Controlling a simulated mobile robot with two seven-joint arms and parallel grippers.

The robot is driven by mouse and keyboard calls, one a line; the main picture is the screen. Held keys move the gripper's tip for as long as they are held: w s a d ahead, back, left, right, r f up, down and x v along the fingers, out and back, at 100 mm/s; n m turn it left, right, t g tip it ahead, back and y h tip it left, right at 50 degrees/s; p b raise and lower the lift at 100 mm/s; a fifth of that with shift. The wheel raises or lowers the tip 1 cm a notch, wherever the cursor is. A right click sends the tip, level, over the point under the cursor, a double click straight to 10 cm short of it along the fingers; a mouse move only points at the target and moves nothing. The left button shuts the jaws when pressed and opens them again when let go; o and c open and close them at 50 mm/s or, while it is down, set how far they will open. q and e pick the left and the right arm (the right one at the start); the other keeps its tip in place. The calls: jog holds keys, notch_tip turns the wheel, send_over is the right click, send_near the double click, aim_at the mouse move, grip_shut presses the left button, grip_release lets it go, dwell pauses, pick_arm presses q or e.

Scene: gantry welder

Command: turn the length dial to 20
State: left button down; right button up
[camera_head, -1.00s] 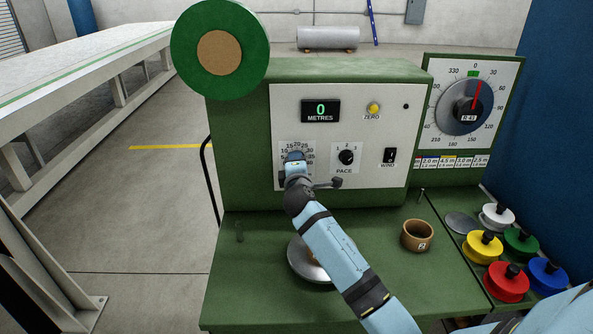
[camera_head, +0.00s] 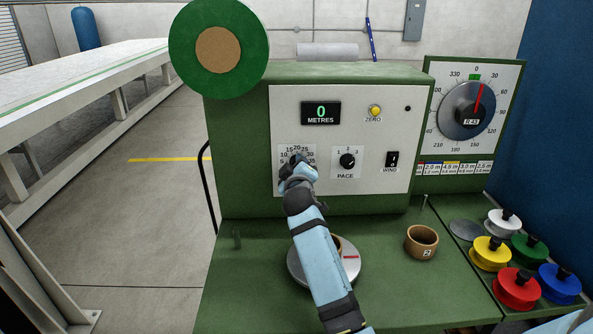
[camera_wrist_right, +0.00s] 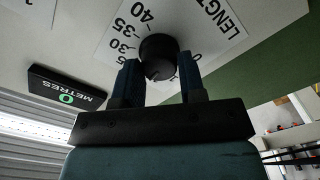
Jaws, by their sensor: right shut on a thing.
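The length dial's black knob (camera_wrist_right: 158,47) sits between the two fingers of my right gripper (camera_wrist_right: 159,64) in the right wrist view. The gripper is shut on the knob. In the head view my right gripper (camera_head: 297,166) is at the dial's white scale plate (camera_head: 284,149) and hides the knob. Numbers around 10 to 30 show above the gripper; 30, 35 and 40 show in the wrist view. I cannot tell where the knob's pointer stands. The green display (camera_head: 320,113) reads 0 metres. My left gripper is not in view.
Right of the length dial are the pace knob (camera_head: 347,161) and the wind switch (camera_head: 392,159). The zero button (camera_head: 375,111) is above them.

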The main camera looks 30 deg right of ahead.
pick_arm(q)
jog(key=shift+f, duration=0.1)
pick_arm(e)
jog(key=shift+m, duration=0.3)
jog(key=o, duration=0.9)
